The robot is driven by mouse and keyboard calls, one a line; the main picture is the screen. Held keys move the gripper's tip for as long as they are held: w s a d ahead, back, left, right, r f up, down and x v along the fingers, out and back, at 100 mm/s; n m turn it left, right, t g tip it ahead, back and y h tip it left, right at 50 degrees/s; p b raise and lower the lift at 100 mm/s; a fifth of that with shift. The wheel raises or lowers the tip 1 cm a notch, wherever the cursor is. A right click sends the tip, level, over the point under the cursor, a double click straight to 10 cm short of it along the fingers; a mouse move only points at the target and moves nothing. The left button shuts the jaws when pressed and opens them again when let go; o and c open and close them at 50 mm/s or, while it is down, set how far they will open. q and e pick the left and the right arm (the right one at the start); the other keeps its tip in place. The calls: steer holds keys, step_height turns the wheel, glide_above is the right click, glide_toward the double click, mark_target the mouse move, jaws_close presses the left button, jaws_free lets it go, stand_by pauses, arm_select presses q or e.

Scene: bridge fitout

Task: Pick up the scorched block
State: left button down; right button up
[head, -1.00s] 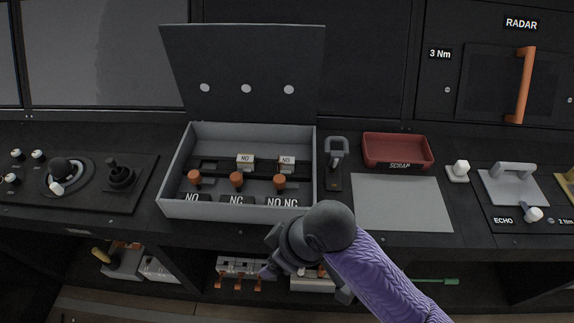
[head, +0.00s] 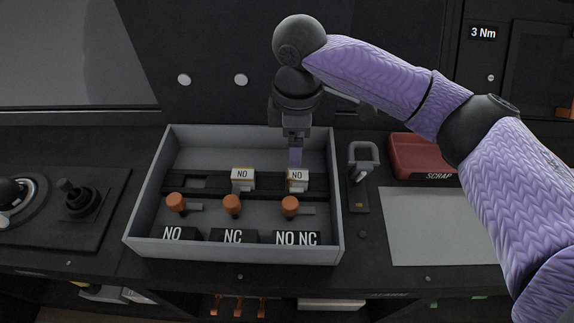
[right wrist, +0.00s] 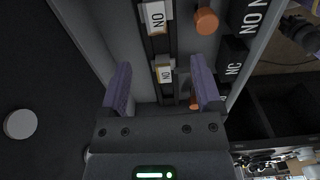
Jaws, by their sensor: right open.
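Two white blocks marked NO sit on a dark rail in the open grey case: a left one (head: 242,178) and a right one (head: 297,178). I cannot tell surely which is scorched; the right one shows a brownish edge. My right gripper (head: 295,158) points down just behind and above the right block. My left gripper is not in view.
A black latch-like fixture (head: 360,180) and the red SCRAP tray (head: 408,155) stand to the right, with a bare grey mat (head: 430,235) in front of the tray.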

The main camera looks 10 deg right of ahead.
mark_target(295, 174)
steer(key=shift+w+d+f, duration=0.1)
steer(key=shift+w+f, duration=0.3)
steer(key=shift+w+f+b, duration=0.1)
steer(key=shift+f+b, duration=0.2)
steer(key=shift+f, duration=0.05)
steer(key=f+b, duration=0.1)
steer(key=f, duration=0.2)
steer(key=f+b, duration=0.2)
steer(key=f, duration=0.1)
steer(key=f+b, duration=0.1)
steer(key=f, duration=0.2)
steer(key=shift+s, duration=0.3)
steer(key=shift+r, duration=0.15)
steer(key=shift+c, duration=0.7)
jaws_close()
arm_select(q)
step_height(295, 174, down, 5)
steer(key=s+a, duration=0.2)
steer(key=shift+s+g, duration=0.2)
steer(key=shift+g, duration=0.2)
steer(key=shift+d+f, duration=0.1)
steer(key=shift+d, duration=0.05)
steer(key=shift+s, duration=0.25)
